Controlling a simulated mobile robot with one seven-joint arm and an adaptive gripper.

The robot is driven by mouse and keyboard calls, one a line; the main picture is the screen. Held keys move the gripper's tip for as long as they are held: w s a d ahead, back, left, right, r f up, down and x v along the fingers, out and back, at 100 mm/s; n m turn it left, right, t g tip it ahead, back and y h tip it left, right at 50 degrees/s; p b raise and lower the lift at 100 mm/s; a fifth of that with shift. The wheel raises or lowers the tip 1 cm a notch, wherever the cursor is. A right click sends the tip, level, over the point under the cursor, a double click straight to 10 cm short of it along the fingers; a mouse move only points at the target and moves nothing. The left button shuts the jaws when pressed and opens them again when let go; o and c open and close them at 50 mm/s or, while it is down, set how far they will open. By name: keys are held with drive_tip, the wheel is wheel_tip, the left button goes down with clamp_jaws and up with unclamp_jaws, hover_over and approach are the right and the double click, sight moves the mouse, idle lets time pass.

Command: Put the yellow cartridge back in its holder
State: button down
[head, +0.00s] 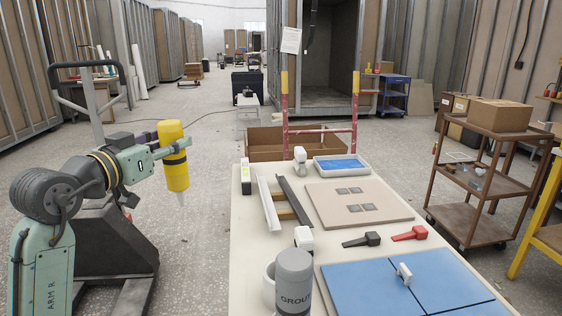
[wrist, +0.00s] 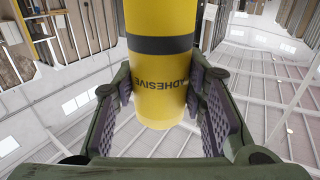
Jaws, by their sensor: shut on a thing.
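The yellow cartridge (head: 174,160) has a dark band and a pale nozzle pointing down. It hangs nearly upright in the air, left of the worktable (head: 243,225) and apart from it. My gripper (head: 160,148) is shut on its side. In the wrist view the cartridge (wrist: 163,75) with the word ADHESIVE sits between both dark finger pads of my gripper (wrist: 160,92). A white, round, open-looking piece (head: 267,283) stands at the table's near left, partly hidden by a grey GROUT tube (head: 294,282). I cannot tell whether it is the holder.
On the table are metal channels (head: 293,200), a beige board (head: 358,203) with small tiles, blue panels (head: 410,283), a blue-filled tray (head: 340,165) and black and red clamp-like tools. A brown cart (head: 480,185) stands right. The floor between my arm and the table is clear.

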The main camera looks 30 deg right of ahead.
drive_tip(key=s+d+r+m+g+h, duration=0.1)
drive_tip(key=s+d+r+m+g, duration=0.2)
drive_tip(key=s, duration=0.4)
drive_tip(key=s+d+r+m+g+h, duration=0.1)
drive_tip(key=s+d+g, duration=0.1)
drive_tip(key=s+d, duration=0.3)
drive_tip(key=s+d+f+m+g+h+b, duration=0.1)
drive_tip(key=s+f+g+b, duration=0.3)
drive_tip(key=s, duration=0.7)
drive_tip(key=shift+s+d+f+m+b, duration=0.4)
drive_tip(key=shift+d+f+m, duration=0.3)
drive_tip(key=shift+f, duration=0.65)
drive_tip(key=shift+a+f, duration=0.3)
drive_tip(key=shift+f, duration=0.15)
